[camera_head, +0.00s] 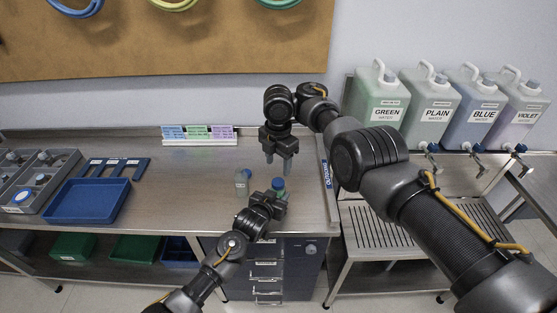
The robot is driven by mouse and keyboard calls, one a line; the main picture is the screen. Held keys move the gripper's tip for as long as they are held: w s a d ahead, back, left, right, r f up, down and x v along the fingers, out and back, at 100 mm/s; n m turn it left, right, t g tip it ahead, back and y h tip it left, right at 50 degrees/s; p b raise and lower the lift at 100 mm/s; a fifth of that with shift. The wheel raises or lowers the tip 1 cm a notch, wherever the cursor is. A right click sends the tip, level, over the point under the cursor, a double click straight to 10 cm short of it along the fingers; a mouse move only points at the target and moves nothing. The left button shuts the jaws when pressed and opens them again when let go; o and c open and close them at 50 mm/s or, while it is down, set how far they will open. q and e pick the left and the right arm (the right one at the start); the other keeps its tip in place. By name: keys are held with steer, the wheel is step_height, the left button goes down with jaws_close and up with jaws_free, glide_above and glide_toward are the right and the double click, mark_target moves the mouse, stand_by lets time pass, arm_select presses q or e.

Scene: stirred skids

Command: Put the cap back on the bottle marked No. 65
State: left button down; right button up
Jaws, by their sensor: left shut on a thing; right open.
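My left gripper (277,197) is low over the front of the bench. It is shut on a small bottle with a blue top and a greenish side (278,185), partly hidden by the gripper. I cannot tell whether the blue top is a seated cap. My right gripper (280,166) points down just above and behind this bottle, open and empty, its fingers apart from the blue top. A second small, pale bottle (242,184) stands upright on the bench to the left. No number can be read on either bottle.
A blue tray (87,201), a blue rack (115,167) and a grey divided box (38,180) are at the left. A card stand (199,140) is at the back. Several jugs (381,105) with taps stand right. The bench (185,185) between tray and bottles is clear.

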mark_target(278, 182)
step_height(278, 182, down, 7)
steer(key=shift+f, duration=0.15)
stand_by(0.4)
steer(key=c, duration=1)
steer(key=m, duration=0.8)
steer(key=shift+m, duration=0.3)
steer(key=o, duration=1.2)
steer(key=shift+c, duration=0.2)
step_height(278, 182, up, 8)
steer(key=shift+f, duration=0.25)
